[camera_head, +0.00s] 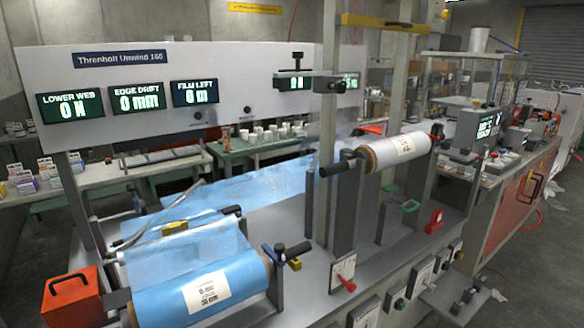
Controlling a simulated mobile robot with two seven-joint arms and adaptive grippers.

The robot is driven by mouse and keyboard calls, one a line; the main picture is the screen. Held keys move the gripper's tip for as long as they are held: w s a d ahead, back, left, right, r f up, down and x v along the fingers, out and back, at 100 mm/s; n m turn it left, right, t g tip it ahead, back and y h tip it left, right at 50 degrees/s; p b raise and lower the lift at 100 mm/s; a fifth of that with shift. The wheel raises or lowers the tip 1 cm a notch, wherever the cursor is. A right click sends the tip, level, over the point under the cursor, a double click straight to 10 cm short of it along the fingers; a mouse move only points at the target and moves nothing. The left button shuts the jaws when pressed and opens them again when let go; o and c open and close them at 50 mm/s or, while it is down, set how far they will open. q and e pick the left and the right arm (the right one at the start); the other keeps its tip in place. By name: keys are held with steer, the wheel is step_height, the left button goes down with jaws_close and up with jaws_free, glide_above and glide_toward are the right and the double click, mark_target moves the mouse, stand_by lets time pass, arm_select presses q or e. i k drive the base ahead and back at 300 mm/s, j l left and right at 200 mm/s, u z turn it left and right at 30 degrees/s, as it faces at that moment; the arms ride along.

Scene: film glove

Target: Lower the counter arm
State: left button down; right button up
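Neither of my grippers shows in the head view. No part carries a readable "counter arm" label, so I cannot tell for sure which one it is. A bent grey lever (152,228) rises over the blue film at the left. The blue film roll (165,300) lies at the front left with a white label. A white film roll (400,150) with a brown core is held higher up, at the centre right.
The display panel (140,65) reads 0 N, 0 mm and 0 m. An orange block (72,298) stands left of the blue roll. Upright posts crowd the middle. Clear floor (540,255) lies at the right.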

mark_target(130, 188)
steer(key=u, duration=1.35)
steer(key=k+l+u, duration=0.3)
steer(key=l+u, duration=0.15)
